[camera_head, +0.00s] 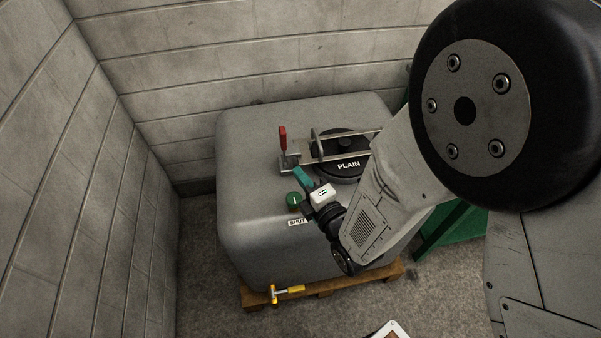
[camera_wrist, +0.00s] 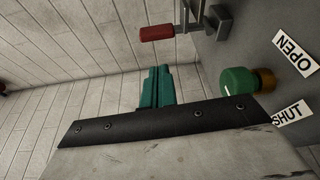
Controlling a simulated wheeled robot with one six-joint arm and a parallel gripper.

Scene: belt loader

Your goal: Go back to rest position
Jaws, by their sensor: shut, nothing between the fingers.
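My gripper (camera_head: 303,177) has teal fingers and is shut and empty. It is over the front part of a grey tank (camera_head: 250,150), just above a green knob (camera_head: 294,199) and below a red-handled clamp (camera_head: 283,140). In the wrist view the closed fingers (camera_wrist: 157,87) point at the block wall. The red handle (camera_wrist: 157,33) is above them and the green knob (camera_wrist: 238,81) is to their right, both apart from the fingers. My arm comes in from the right and hides part of the tank.
A black lid marked PLAIN (camera_head: 346,167) sits on the tank under a metal bar. A yellow-handled valve (camera_head: 289,290) is low at the front, by the wooden pallet (camera_head: 388,276). Block walls (camera_head: 70,150) stand left and behind. A green frame (camera_head: 450,225) is right.

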